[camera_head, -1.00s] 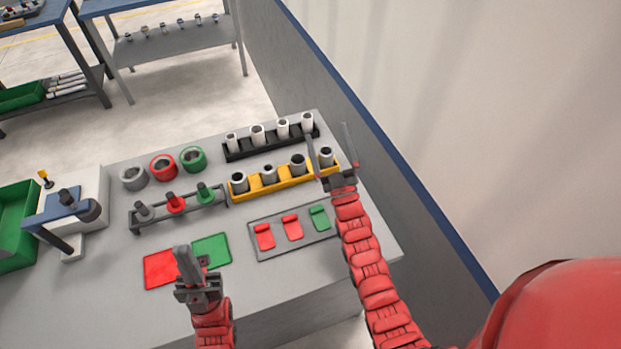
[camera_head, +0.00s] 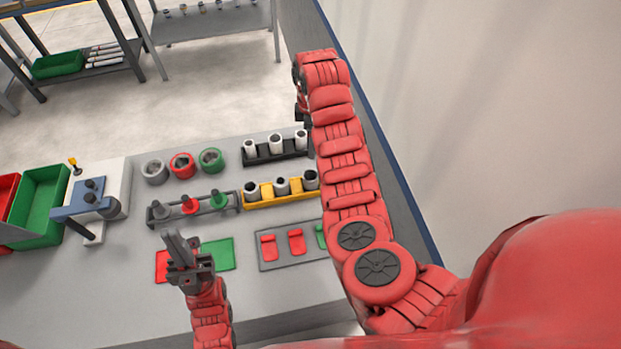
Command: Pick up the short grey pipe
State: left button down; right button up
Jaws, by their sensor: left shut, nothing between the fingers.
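Several grey pipes stand upright in a yellow rack (camera_head: 265,199). Three of them show, at the left (camera_head: 251,191), middle (camera_head: 281,187) and right (camera_head: 311,181); I cannot tell for sure which is the short one. My left gripper (camera_head: 178,247) is shut and empty, with its fingers pointing up the picture above the red and green squares. It is apart from the pipes. My right arm reaches up past the right end of the racks and hides part of them. Only dark parts near its far end (camera_head: 300,100) show, so the state of the right gripper is unclear.
Behind the yellow rack is a black rack (camera_head: 262,158) with white pipes. Left of these are grey, red and green rings (camera_head: 182,165) and a grey peg stand (camera_head: 165,220). A grey tray (camera_head: 268,264) lies in front. A green bin (camera_head: 42,205) is at the left.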

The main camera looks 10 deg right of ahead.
jog(key=b, duration=0.7)
send_over(311, 176)
jog(key=s, duration=0.1)
notch_tip(311, 176, down, 10)
jog(key=f+p, duration=0.1)
jog(key=s+f+p, duration=0.1)
jog(key=f, duration=0.1)
jog(key=f+p, duration=0.2)
jog(key=shift+s+a+f, duration=0.15)
jog(key=shift+a+f, duration=0.05)
jog(key=shift+a, duration=0.1)
jog(key=shift+f, duration=0.85)
jog(key=c, duration=1.5)
